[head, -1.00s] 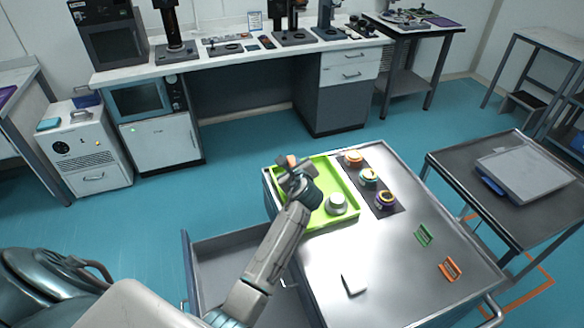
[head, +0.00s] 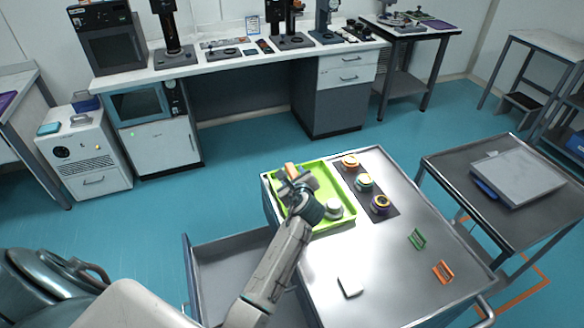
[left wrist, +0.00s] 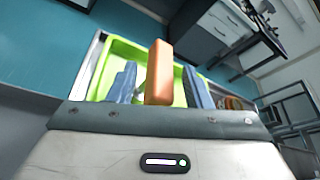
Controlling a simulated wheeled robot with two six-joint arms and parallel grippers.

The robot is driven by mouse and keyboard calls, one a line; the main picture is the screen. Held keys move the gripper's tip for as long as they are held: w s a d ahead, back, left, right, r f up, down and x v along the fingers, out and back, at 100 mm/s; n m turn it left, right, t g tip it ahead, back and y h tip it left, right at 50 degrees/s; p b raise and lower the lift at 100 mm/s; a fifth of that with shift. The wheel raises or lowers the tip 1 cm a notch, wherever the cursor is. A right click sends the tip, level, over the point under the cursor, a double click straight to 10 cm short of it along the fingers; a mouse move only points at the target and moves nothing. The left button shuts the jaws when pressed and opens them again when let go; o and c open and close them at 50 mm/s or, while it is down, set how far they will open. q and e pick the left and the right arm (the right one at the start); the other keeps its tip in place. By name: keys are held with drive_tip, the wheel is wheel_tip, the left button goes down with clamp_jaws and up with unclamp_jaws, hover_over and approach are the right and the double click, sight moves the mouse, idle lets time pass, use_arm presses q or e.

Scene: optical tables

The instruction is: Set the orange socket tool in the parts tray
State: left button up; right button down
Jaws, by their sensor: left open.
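The orange socket tool (head: 290,169) is at the far left part of the green parts tray (head: 347,220), partly hidden by my gripper in the head view. In the left wrist view it is an upright orange block (left wrist: 159,72) between my fingers. My left gripper (head: 285,181) is over the tray. In the left wrist view its blue fingers (left wrist: 158,88) stand apart on both sides of the tool, with gaps showing. I cannot tell whether the tool touches the tray floor. My right gripper is not in view.
A white round piece (head: 334,208) sits in the tray beside my arm. Several round parts, one of them orange-topped (head: 350,161), stand on a dark mat to the right. Green (head: 417,239) and orange (head: 443,271) racks lie farther right. An open drawer (head: 225,268) juts out left.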

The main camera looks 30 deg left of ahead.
use_arm(q)
drive_tip(key=p+v, duration=0.4)
drive_tip(key=v, duration=0.4)
drive_tip(key=shift+s, duration=0.2)
drive_tip(key=shift+d, duration=0.1)
